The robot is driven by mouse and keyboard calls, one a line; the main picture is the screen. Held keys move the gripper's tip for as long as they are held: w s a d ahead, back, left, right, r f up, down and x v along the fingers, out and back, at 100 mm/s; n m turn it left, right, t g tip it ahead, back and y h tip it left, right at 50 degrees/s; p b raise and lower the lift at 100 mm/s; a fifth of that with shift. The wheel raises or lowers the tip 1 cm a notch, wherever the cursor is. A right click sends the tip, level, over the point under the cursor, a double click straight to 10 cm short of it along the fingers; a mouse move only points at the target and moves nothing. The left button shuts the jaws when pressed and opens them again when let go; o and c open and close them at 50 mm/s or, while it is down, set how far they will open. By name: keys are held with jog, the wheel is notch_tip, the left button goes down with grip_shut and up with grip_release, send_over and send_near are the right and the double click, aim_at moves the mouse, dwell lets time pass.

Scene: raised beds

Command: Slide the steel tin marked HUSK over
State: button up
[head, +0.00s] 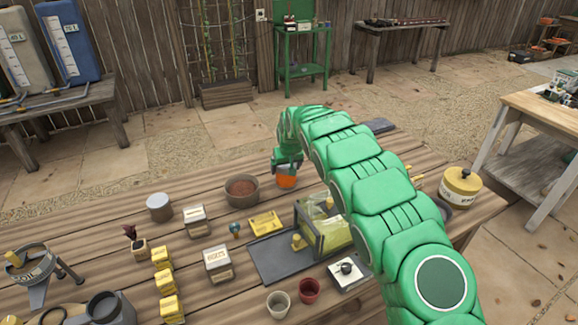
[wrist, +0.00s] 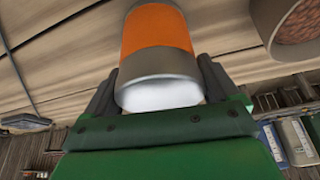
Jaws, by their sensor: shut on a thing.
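A steel tin with an orange band (head: 287,181) stands at the far side of the wooden table, next to the bowl of brown material. No HUSK marking is readable on it. My gripper (head: 287,160) is over it from above and shut on it. In the wrist view the tin (wrist: 158,45) sits between the two dark fingers of my gripper (wrist: 157,90), its bare metal end toward the camera. Another steel tin (head: 159,208) with a pale lid stands at the left, its marking not readable. Whether the held tin touches the table is unclear.
A bowl of brown material (head: 241,204) stands just left of the held tin. A yellow packet (head: 265,223), a dark tray (head: 268,266) and a clear yellowish box (head: 322,215) lie nearer. My arm hides table to the right. Bare planks show between the left tin and the bowl.

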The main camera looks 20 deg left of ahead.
jog(key=shift+s+a+f, duration=0.1)
jog(key=shift+s, duration=0.05)
jog(key=o, duration=1.1)
jog(key=shift+c, duration=0.2)
jog(key=shift+r, duration=0.2)
jog(key=shift+v, duration=3.7)
